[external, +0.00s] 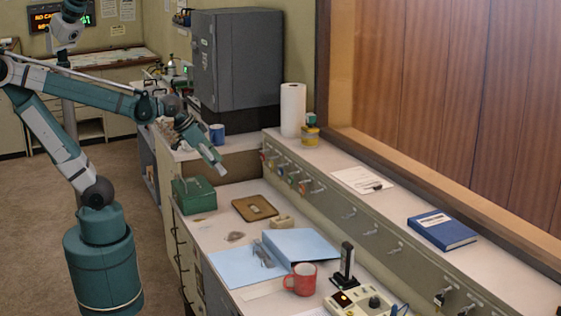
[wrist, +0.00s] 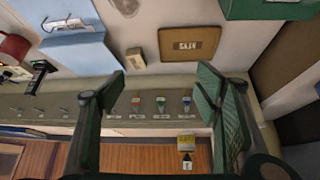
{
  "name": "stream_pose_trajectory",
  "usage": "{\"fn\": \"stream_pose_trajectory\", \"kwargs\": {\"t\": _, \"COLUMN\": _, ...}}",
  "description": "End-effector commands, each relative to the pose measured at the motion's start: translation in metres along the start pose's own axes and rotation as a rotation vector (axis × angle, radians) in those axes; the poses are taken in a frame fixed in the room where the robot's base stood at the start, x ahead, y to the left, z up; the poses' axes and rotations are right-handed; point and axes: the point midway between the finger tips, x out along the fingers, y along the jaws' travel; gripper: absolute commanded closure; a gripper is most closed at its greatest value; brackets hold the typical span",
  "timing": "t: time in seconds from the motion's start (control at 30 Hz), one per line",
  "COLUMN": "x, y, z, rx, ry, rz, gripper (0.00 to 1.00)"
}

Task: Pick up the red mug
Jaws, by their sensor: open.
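The red mug (external: 301,280) stands upright on the lower desk in the external view, beside a blue folder and a desk microphone. In the wrist view only part of the red mug (wrist: 13,47) shows, at the left edge. My gripper (external: 217,165) is in the air above the far part of the desk, well apart from the mug. In the wrist view my gripper (wrist: 160,88) has its two fingers spread wide with nothing between them.
A green box (external: 193,195), a brown tray (external: 255,208) and the blue folder (external: 300,246) lie on the desk. The microphone (external: 345,270) and a control panel (external: 362,304) are close to the mug. A raised shelf (external: 400,205) runs along the right.

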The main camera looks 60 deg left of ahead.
Motion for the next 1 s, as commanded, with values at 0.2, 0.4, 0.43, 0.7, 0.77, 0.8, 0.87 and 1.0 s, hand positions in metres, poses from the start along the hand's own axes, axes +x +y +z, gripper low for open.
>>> {"fn": "stream_pose_trajectory", "kwargs": {"t": 0.2, "x": 0.013, "y": 0.034, "z": -0.028, "rx": 0.04, "ry": -0.019, "rz": 0.028, "gripper": 0.37}}
{"fn": "stream_pose_trajectory", "kwargs": {"t": 0.4, "x": 0.027, "y": 0.067, "z": -0.048, "rx": 0.077, "ry": -0.036, "rz": 0.05, "gripper": 0.37}}
{"fn": "stream_pose_trajectory", "kwargs": {"t": 0.43, "x": 0.029, "y": 0.072, "z": -0.051, "rx": 0.083, "ry": -0.038, "rz": 0.053, "gripper": 0.37}}
{"fn": "stream_pose_trajectory", "kwargs": {"t": 0.7, "x": 0.05, "y": 0.122, "z": -0.072, "rx": 0.131, "ry": -0.062, "rz": 0.081, "gripper": 0.37}}
{"fn": "stream_pose_trajectory", "kwargs": {"t": 0.77, "x": 0.056, "y": 0.135, "z": -0.076, "rx": 0.142, "ry": -0.066, "rz": 0.087, "gripper": 0.37}}
{"fn": "stream_pose_trajectory", "kwargs": {"t": 0.8, "x": 0.059, "y": 0.142, "z": -0.078, "rx": 0.149, "ry": -0.069, "rz": 0.091, "gripper": 0.37}}
{"fn": "stream_pose_trajectory", "kwargs": {"t": 0.87, "x": 0.064, "y": 0.155, "z": -0.081, "rx": 0.161, "ry": -0.075, "rz": 0.097, "gripper": 0.37}}
{"fn": "stream_pose_trajectory", "kwargs": {"t": 1.0, "x": 0.076, "y": 0.184, "z": -0.087, "rx": 0.187, "ry": -0.086, "rz": 0.109, "gripper": 0.37}}
